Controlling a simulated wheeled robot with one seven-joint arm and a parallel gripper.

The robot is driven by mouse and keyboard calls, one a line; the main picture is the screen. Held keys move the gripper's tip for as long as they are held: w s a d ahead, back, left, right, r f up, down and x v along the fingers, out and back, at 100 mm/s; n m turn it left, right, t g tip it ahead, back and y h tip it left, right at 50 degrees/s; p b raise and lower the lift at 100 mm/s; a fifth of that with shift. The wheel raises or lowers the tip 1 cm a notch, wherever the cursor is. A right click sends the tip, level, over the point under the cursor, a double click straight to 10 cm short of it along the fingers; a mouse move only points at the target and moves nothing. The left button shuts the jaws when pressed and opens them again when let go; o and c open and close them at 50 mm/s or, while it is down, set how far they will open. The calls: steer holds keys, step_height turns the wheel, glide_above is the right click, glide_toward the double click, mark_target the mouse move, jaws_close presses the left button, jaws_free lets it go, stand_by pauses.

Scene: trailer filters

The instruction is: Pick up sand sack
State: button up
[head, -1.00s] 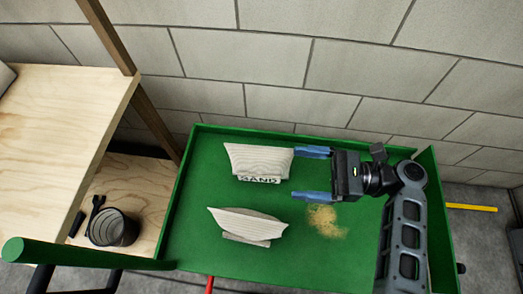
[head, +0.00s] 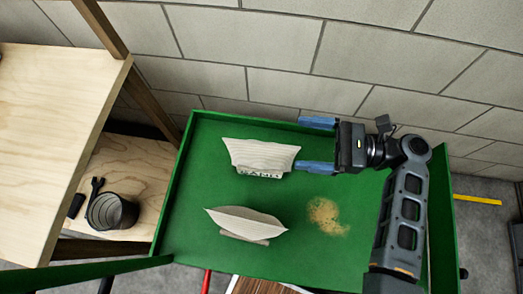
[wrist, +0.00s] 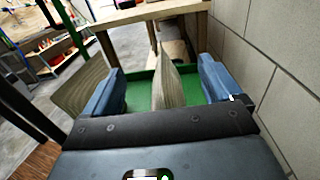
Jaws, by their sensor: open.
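A pale sand sack (head: 262,155) with dark lettering on its front side stands in the green trailer bed (head: 190,160), on the wall side. A second pale sack (head: 245,222) lies nearer, its lettering not visible. My gripper (head: 299,143) is open and empty at the right end of the lettered sack, fingers pointing left. In the wrist view, the sack's narrow end (wrist: 168,85) shows ahead, between the directions of my two blue fingers (wrist: 160,88). I cannot tell whether the fingertips overlap it. The other sack (wrist: 70,90) shows at the left.
A low green wall rims the trailer bed, with a grey block wall (head: 280,60) close behind. Spilled sand (head: 326,215) lies on the bed. A wooden bench (head: 50,110) and a dark mesh cup (head: 111,210) stand at the left.

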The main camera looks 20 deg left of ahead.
steer(key=b, duration=0.9)
glide_toward(271, 155)
step_height(271, 155, down, 2)
steer(key=a, duration=0.2)
steer(key=shift+f+b+x, duration=0.15)
steer(key=shift+f+x, duration=0.05)
steer(key=shift+x, duration=1.15)
steer(key=shift+f+b+x, duration=0.2)
steer(key=shift+x, duration=1.15)
steer(key=shift+f+b+x, duration=0.15)
steer(key=shift+f+x, duration=0.05)
steer(key=shift+x, duration=1.1)
steer(key=shift+w, duration=0.15)
jaws_close()
steer(key=shift+r, duration=0.2)
